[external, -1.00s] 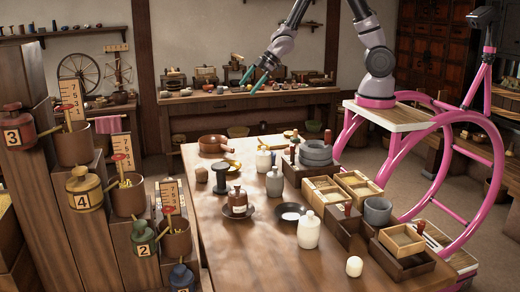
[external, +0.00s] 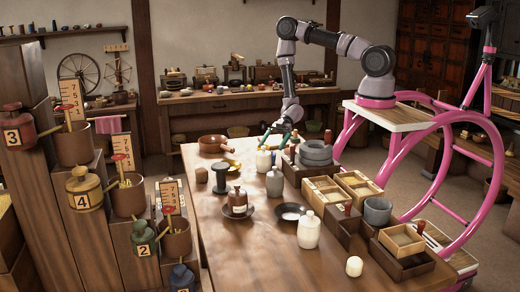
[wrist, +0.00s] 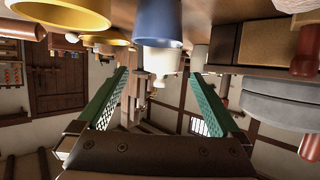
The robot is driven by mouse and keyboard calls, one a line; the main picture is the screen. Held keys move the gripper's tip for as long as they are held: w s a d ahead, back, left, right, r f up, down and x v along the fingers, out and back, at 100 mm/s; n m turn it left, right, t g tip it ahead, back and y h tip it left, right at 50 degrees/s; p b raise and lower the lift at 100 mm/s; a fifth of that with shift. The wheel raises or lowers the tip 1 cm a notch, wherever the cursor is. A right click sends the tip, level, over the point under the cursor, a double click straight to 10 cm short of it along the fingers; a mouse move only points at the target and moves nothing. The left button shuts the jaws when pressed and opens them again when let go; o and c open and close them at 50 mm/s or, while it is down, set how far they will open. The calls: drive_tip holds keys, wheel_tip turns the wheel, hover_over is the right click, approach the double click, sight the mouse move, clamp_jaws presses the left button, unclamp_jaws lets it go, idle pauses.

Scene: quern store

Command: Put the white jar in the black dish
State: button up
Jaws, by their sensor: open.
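I cannot tell for sure which one the task names. The black dish (external: 291,212) looks empty and lies just behind the large white jar. My gripper (external: 276,142) is open, with green fingers, just above and behind the cream-white jar. In the wrist view, which looks upside down, a white jar-like shape (wrist: 158,63) shows between the fingers, partly hidden by a blue vessel (wrist: 158,25).
A brown bottle (external: 237,198) stands on another dark saucer. A dark spool (external: 220,178) stands left of the jars. The front left tabletop is clear.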

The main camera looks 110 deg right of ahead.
sight(263, 158)
drive_tip(key=x, duration=0.4)
drive_tip(key=shift+w+a+f, duration=0.1)
drive_tip(key=shift+w+a, duration=0.05)
drive_tip(key=x, duration=0.5)
drive_tip(key=shift+a, duration=0.2)
drive_tip(key=c, duration=1.4)
clamp_jaws()
